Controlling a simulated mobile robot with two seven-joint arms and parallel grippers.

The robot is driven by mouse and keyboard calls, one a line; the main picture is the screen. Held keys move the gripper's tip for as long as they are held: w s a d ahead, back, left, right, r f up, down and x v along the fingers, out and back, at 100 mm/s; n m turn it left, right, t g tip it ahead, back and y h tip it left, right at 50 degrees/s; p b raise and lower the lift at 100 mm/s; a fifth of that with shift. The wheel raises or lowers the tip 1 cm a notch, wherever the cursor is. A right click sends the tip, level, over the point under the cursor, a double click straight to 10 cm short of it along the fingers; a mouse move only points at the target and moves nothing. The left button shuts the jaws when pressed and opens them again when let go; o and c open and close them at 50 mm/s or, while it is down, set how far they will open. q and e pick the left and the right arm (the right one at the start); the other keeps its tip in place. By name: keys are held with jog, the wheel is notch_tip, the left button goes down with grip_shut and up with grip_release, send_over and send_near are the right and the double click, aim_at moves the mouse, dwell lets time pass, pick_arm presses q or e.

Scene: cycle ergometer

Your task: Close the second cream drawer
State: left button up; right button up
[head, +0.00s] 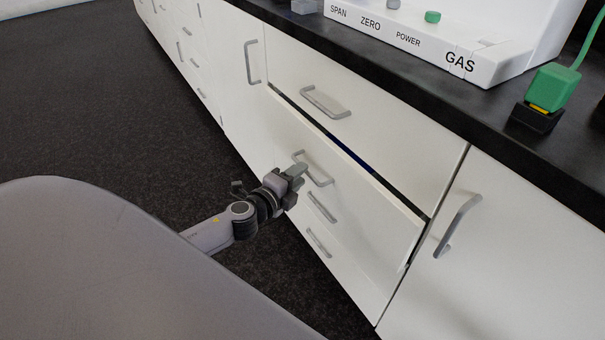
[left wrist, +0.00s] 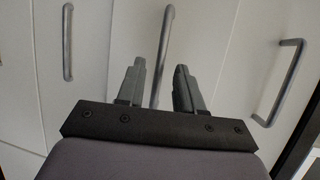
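The second cream drawer (head: 365,180) from the top stands partly open in the head view, with a dark gap along its top edge. Its grey bar handle (head: 318,176) is partly covered by my left gripper (head: 296,172). My left gripper is in front of the drawer stack. In the left wrist view, the two fingers (left wrist: 161,80) are apart and nothing is held between them. A bar handle (left wrist: 164,50) shows between the fingers; I cannot tell whether they are around it or short of it. My right gripper is not in view.
The top drawer (head: 375,110) is shut above. Two lower drawer handles (head: 321,207) (head: 318,243) show below. A cupboard door (head: 500,260) stands at right. The black counter (head: 400,68) carries a white gas unit (head: 490,62) and a green plug (head: 552,88). Dark floor (head: 110,90) is free at left.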

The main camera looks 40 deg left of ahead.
pick_arm(q)
jog(key=shift+w+f, duration=0.2)
jog(key=shift+w, duration=0.9)
grip_shut()
dwell(0.8)
